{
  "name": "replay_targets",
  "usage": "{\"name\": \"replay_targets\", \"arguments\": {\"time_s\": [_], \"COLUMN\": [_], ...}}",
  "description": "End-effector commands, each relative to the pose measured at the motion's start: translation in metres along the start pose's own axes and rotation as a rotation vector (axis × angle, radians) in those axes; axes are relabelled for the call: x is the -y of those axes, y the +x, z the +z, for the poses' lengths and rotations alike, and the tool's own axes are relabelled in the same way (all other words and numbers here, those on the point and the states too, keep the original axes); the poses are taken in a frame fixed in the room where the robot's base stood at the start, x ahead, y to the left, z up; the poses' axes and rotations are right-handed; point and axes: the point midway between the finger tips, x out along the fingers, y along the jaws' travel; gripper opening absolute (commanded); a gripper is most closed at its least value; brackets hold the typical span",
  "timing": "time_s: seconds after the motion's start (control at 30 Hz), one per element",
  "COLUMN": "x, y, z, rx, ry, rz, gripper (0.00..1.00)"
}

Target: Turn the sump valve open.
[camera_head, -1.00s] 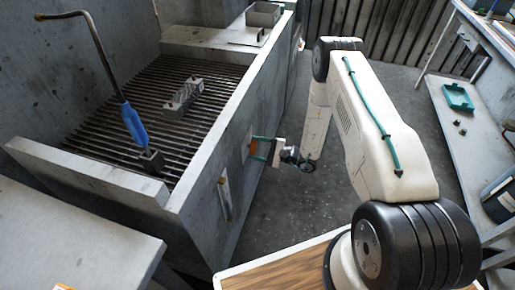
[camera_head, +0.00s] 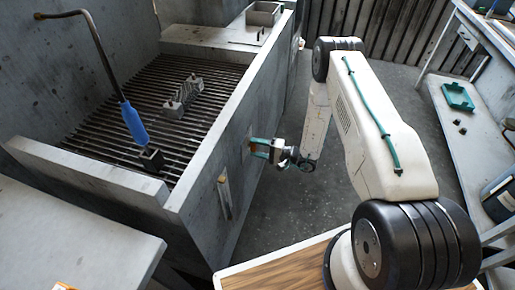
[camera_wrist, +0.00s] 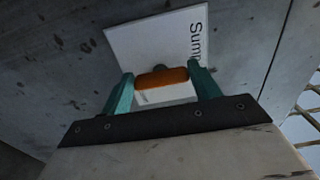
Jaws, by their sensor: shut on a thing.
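The sump valve handle is an orange bar (camera_wrist: 161,78) on a dark hub, in front of a white plate (camera_wrist: 150,40) whose visible lettering reads "Sump". In the wrist view the bar lies nearly level across the picture. My gripper (camera_wrist: 160,84) has its teal fingers at the two ends of the bar, shut on it. In the head view my gripper (camera_head: 262,148) is at the outer side wall of the grey housing (camera_head: 240,110). There the handle is mostly hidden by the fingers.
A metal handle (camera_head: 224,197) stands on the same wall, nearer. A bench (camera_head: 465,125) with a teal tray (camera_head: 458,96) stands right.

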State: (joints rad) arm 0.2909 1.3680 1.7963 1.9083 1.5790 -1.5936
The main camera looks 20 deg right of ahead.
Motion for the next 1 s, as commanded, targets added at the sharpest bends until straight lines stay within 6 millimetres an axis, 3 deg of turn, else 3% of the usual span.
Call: {"name": "replay_targets", "arguments": {"time_s": [0.47, 0.5, 0.57, 0.87, 1.0], "x": [-0.002, -0.002, -0.002, -0.001, -0.001], "y": [-0.001, -0.001, -0.001, -0.001, -0.014], "z": [0.002, 0.002, 0.002, 0.001, 0.000], "rx": [0.001, 0.001, 0.001, 0.001, -0.002], "ry": [-0.011, -0.011, -0.011, -0.013, -0.012], "rz": [0.003, 0.003, 0.003, 0.001, 0.002], "gripper": [0.39, 0.65, 0.81, 0.84, 0.84]}}
